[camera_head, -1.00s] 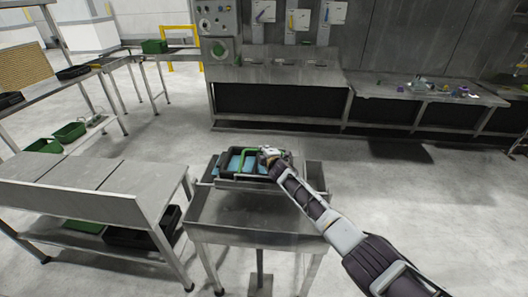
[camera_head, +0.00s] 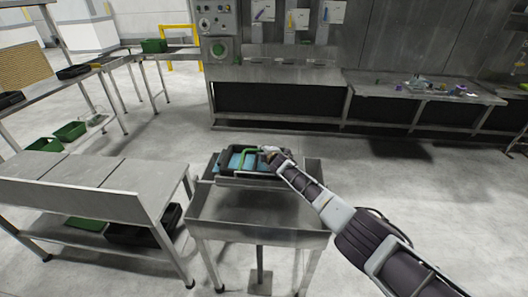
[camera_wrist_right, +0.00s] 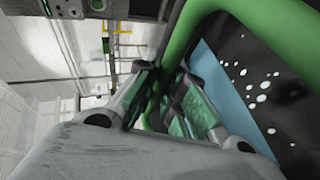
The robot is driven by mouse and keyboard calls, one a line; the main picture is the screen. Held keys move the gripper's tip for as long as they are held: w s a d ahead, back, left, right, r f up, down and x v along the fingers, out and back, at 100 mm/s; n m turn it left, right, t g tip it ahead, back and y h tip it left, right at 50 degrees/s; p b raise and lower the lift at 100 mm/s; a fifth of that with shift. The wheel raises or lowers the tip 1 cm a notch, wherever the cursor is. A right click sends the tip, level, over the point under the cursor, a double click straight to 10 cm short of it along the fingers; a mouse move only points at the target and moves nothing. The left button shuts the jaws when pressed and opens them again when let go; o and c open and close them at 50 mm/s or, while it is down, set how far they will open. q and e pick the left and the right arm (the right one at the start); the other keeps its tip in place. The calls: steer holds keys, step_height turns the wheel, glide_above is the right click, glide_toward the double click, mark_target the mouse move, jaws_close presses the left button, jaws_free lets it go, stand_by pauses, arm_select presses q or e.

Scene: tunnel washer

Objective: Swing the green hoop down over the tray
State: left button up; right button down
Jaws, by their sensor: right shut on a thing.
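The green hoop (camera_head: 247,158) is at the tray on the small steel stand, and its bar looks low over the tray's middle. The dark tray (camera_head: 225,160) holds something blue. My right gripper (camera_head: 272,154) is at the hoop's right side. In the right wrist view the green hoop (camera_wrist_right: 190,30) runs between the fingers of my right gripper (camera_wrist_right: 165,95), which is shut on it. Beyond it show a blue surface (camera_wrist_right: 222,85) and a dark one with pale spots. Whether the hoop touches the tray cannot be told. My left gripper is not in view.
The steel stand (camera_head: 258,212) has a bare front shelf. A steel bench (camera_head: 85,190) stands to its left with bins below. A long counter (camera_head: 420,92) runs along the back wall. The floor on the right is clear.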

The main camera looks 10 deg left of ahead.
steer(key=shift+a+f, duration=0.1)
steer(key=shift+f, duration=0.05)
stand_by(0.4)
steer(key=c, duration=1.5)
jaws_free()
steer(key=shift+s+d, duration=0.25)
steer(key=shift+s, duration=0.3)
steer(key=shift+r+v, duration=0.25)
steer(key=shift+v, duration=1.05)
steer(key=v, duration=0.8)
steer(key=shift+r, duration=0.15)
steer(key=shift+s, duration=0.1)
